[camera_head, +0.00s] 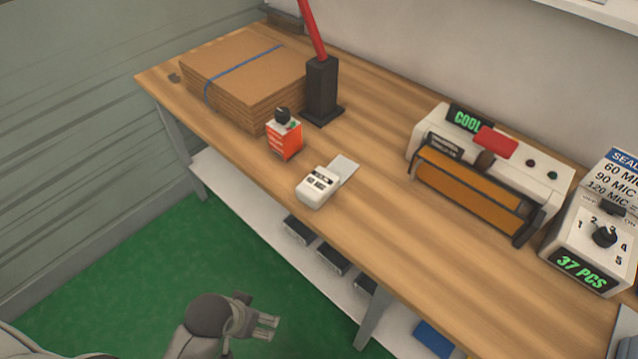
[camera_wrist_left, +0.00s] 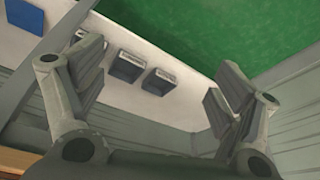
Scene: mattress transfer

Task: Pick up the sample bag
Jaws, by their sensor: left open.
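The likely sample bag (camera_head: 317,188) is a small white, puffy pouch with a dark printed label. A pale flat flap extends from its far end, and it lies on the wooden bench near the front edge. My left gripper (camera_head: 267,326) is low in the head view, over the green floor in front of the bench and apart from the bag. In the left wrist view my left gripper (camera_wrist_left: 158,76) has its fingers wide apart with nothing between them. The bag does not show in that view. My right gripper is not in view.
On the wooden bench (camera_head: 390,225) stand a cardboard stack (camera_head: 245,75), a black stand with a red bar (camera_head: 322,90), an orange-white box (camera_head: 285,138), a sealer (camera_head: 480,170) and a counter box (camera_head: 590,245). A white lower shelf (camera_head: 250,215) holds dark bins.

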